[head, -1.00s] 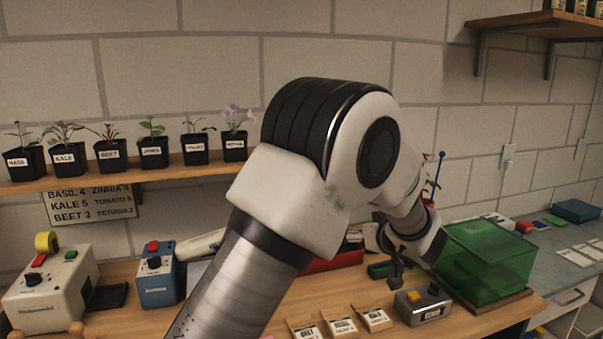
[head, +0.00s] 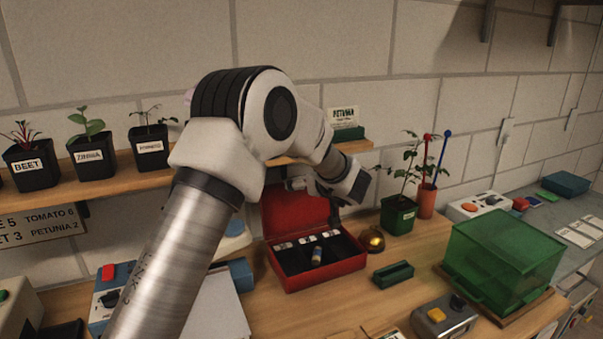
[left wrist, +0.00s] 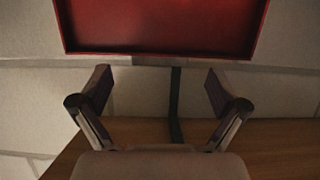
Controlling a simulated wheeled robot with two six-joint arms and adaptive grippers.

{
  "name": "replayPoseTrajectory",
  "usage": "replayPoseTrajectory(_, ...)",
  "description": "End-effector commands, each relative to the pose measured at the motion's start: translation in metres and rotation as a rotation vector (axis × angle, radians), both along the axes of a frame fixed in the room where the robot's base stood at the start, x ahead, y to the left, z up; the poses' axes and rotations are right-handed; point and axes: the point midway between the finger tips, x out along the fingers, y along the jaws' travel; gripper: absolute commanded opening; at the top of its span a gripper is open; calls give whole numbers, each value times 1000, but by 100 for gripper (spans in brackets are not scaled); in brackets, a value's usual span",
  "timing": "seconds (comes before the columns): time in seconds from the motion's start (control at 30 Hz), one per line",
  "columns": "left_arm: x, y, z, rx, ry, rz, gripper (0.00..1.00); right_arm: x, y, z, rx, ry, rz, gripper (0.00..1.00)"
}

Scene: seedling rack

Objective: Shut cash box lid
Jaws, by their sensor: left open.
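The red cash box (head: 352,262) stands on the wooden bench in the head view. Its lid (head: 290,207) stands open, raised at the back. The dark tray inside holds pale items and a small cylinder. My left gripper (head: 333,207) is at the lid's upper right side, partly hidden by its own wrist. In the left wrist view my left gripper (left wrist: 160,88) is open with nothing between its fingers. The red lid (left wrist: 160,28) fills the top of that view, beyond the fingertips, with a gap showing. My right gripper is not in view.
A brass bell-like object (head: 371,240) and a potted seedling (head: 398,216) stand right of the box. A green holder (head: 393,274) and a green transparent case (head: 503,258) are farther right. A shelf (head: 120,178) with pots runs behind. White paper (head: 215,308) lies at left.

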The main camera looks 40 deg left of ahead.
Motion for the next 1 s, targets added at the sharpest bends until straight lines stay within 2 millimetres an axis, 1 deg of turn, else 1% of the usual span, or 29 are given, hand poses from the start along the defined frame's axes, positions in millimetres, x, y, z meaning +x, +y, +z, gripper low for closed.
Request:
replayPoseTrajectory(0.03, 5, 10, 2, -2, -2, 2, 98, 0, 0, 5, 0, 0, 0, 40)
replayPoseTrajectory(0.1, 10, 20, 2, 0, 0, 1, 98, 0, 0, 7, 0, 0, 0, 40)
replayPoseTrajectory(0.2, 15, 28, -2, -1, 0, 0, 98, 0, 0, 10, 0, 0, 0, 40)
replayPoseTrajectory(0.47, 16, 31, -4, 1, -1, -1, 98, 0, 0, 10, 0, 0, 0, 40)
replayPoseTrajectory(0.5, 16, 30, -4, 1, -1, -1, 94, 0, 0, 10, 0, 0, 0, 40)
replayPoseTrajectory(0.53, 16, 30, -4, 1, -1, -1, 84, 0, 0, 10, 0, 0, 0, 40)
replayPoseTrajectory(0.57, 16, 30, -4, 1, -1, -1, 73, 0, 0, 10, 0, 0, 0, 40)
replayPoseTrajectory(0.6, 16, 30, -4, 1, -1, -1, 59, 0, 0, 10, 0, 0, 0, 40)
replayPoseTrajectory(0.67, 16, 30, -4, 1, -1, -1, 38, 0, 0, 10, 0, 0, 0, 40)
replayPoseTrajectory(0.7, 16, 30, -4, 1, -1, -1, 24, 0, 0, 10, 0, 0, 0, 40)
replayPoseTrajectory(0.73, 16, 30, -4, 0, 0, -1, 13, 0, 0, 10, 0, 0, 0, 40)
replayPoseTrajectory(0.77, 16, 30, -4, 0, 0, -1, 10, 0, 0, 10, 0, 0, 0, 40)
replayPoseTrajectory(1.0, 14, 27, -6, 16, -7, 0, 10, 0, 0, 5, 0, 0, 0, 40)
